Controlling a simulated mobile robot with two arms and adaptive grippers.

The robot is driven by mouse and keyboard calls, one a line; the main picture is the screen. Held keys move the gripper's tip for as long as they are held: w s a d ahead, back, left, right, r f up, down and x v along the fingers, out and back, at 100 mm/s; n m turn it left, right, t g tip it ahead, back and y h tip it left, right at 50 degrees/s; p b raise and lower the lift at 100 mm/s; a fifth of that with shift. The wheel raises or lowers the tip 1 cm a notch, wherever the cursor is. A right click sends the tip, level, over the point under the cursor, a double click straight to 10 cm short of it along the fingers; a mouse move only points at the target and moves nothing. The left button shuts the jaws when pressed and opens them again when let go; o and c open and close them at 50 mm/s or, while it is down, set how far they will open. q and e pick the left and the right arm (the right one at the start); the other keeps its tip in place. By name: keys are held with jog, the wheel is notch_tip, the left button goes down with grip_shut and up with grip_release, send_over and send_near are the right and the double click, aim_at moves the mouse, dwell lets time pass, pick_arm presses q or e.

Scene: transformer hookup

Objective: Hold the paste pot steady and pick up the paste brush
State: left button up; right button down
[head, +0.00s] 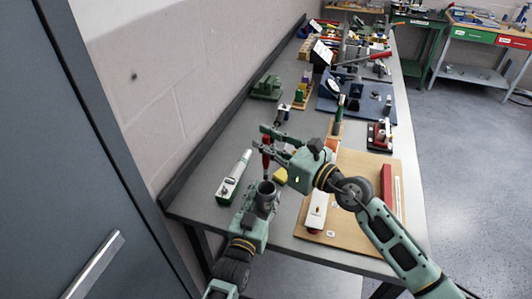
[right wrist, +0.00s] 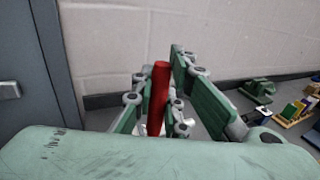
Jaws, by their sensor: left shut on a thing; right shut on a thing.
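The paste pot (head: 266,189) is a grey open cylinder near the left front part of the bench. My left gripper (head: 262,205) is shut on it from the front. The paste brush (head: 266,162) shows as an upright red handle just above and behind the pot mouth. Its lower end is hidden, so I cannot tell whether it is still inside the pot. My right gripper (head: 268,142) reaches in from the right and is shut on the red handle. In the right wrist view the brush (right wrist: 157,98) stands nearly upright between the fingers of the right gripper (right wrist: 160,100).
A white and green tool (head: 234,177) lies left of the pot. A wooden board (head: 345,222) with a red-ended white bar lies to the right. A wall borders the bench's left side, and several tools and fixtures crowd the far end.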

jog(key=shift+r, duration=0.3)
pick_arm(q)
jog(key=o, duration=1.4)
